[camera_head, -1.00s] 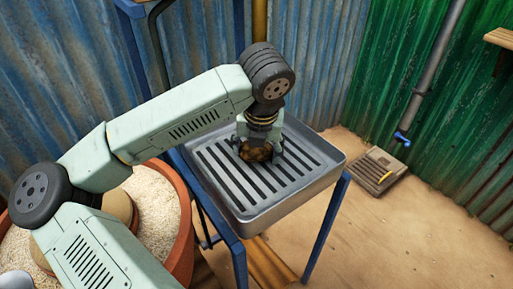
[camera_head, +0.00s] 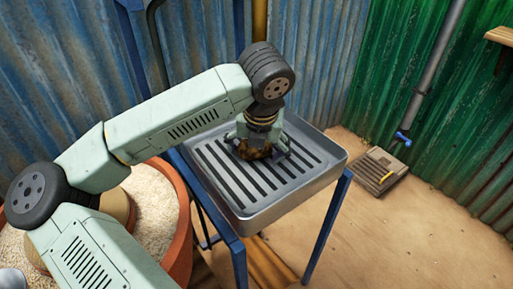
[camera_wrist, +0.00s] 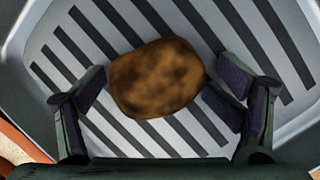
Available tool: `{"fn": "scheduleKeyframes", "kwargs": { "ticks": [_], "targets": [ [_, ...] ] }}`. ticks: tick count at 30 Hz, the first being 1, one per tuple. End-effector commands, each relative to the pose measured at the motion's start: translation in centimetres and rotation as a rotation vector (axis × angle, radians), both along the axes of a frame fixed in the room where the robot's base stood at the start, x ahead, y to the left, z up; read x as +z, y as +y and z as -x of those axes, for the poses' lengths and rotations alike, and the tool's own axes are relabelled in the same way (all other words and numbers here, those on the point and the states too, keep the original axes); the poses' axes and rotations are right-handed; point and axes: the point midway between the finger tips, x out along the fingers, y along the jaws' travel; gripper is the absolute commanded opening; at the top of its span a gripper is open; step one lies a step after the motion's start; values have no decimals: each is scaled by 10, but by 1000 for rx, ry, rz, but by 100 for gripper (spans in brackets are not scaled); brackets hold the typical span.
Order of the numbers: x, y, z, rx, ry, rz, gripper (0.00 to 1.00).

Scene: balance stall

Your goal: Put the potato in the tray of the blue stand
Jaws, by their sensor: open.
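The brown potato (camera_wrist: 156,78) sits between my open fingers in the wrist view, over the slotted floor of the metal tray. In the head view the potato (camera_head: 252,153) is partly hidden by my gripper (camera_head: 262,150). The grey metal tray (camera_head: 290,205) rests on the blue stand (camera_head: 327,228). My gripper, also in the wrist view (camera_wrist: 160,93), is open, low over the tray's back part. The potato appears to lie on the tray floor. Its left side is clear of the left finger; its right side is close to the right finger, and I cannot tell if they touch.
A terracotta pot (camera_head: 178,215) of pale grain stands left of the stand. A flat drain cover (camera_head: 376,172) and a blue tap (camera_head: 403,138) are at the right. Corrugated walls stand behind. The tray's front half is empty.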

Motion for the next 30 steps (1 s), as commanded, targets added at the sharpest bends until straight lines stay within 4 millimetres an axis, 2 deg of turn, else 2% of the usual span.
{"fn": "scheduleKeyframes", "kwargs": {
  "ticks": [5, 13, 17, 18, 20, 24, 30],
  "targets": [
    [3, -1, -1, 0, -3, 2, 85],
    [26, -1, 1, 2, -10, 1, 85],
    [57, -3, 11, 2, -11, 0, 85],
    [66, -4, 15, 1, -11, 0, 85],
    [59, -8, 33, -3, -9, 0, 85],
    [60, -14, 67, -2, -11, 0, 85],
    [61, -23, 107, -1, -9, 0, 85]
  ]
}}
